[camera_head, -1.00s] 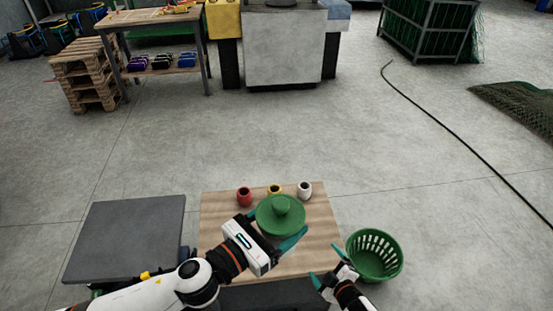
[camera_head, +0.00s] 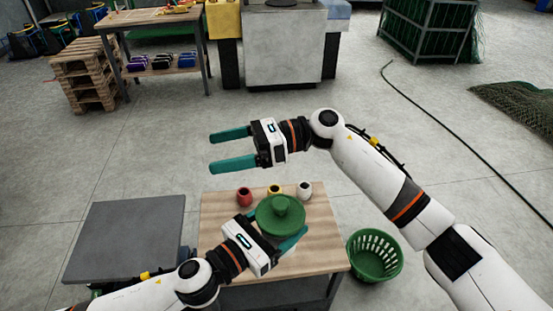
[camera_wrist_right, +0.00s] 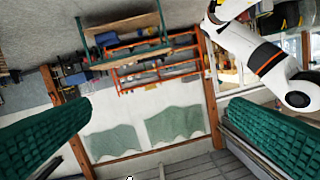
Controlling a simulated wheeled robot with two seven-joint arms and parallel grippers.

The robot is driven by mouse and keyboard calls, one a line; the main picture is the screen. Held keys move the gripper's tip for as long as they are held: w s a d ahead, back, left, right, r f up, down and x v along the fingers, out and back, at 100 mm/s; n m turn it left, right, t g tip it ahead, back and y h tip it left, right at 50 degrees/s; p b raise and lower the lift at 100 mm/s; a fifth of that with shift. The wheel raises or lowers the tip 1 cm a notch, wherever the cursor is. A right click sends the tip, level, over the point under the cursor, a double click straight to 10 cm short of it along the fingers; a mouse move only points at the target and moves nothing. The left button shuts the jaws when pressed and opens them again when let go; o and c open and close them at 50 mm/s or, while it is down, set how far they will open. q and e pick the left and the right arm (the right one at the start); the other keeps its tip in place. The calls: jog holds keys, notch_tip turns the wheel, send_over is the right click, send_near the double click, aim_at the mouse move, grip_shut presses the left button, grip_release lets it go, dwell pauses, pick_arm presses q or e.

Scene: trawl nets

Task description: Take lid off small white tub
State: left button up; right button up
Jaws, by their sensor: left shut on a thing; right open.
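A round green lid with a knob (camera_head: 280,212) sits on the wooden table in the head view. It covers most of the vessel under it, so I cannot see whether that tub is white. My left gripper (camera_head: 273,233) is at the lid's near side, its teal fingers around the lidded tub and shut on it. My right gripper (camera_head: 231,148) is open and empty, well beyond and left of the lid, above the floor past the table. Its two teal fingers also show wide apart, with nothing between them, in the right wrist view (camera_wrist_right: 150,130).
A red pot (camera_head: 244,194), a yellow pot (camera_head: 274,189) and a white pot (camera_head: 304,188) stand along the far edge of the wooden table (camera_head: 325,240). A green basket (camera_head: 374,256) is on the right. A grey-topped stand (camera_head: 125,240) is on the left.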

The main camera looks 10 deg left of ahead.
jog(key=s+r+n+g+h, duration=0.1)
jog(key=s+r+n+h, duration=0.1)
jog(key=s+n+h, duration=0.25)
jog(key=r+n+t+h, duration=0.1)
jog(key=n+t+h, duration=0.6)
jog(key=n+h, duration=0.45)
send_over(277, 207)
jog(key=shift+m, duration=0.4)
notch_tip(277, 207, down, 11)
jog(key=shift+f, duration=0.2)
jog(key=c, duration=0.9)
jog(key=shift+r, duration=0.15)
jog(key=shift+r, duration=1)
